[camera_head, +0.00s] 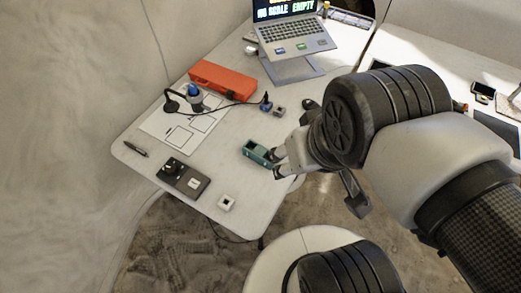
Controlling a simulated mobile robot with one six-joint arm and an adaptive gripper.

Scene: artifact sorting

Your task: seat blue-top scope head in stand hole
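The blue-top scope head (194,91) stands roughly upright over the white printed sheet (162,128) on the left part of the table. A dark ring-shaped part (172,104), perhaps of its stand, is beside it. At this size I cannot make out the stand hole, or whether the head sits in it. My gripper (277,161) is well to the right and nearer the front, at the right end of a teal block (256,151). Its fingertips are small and partly hidden, so I cannot tell whether they grip the block.
An orange case (222,80) lies behind the scope head. A laptop (292,35) stands at the back. A dark grey device (183,178), white cube (226,203) and pen (136,149) lie near the front edge.

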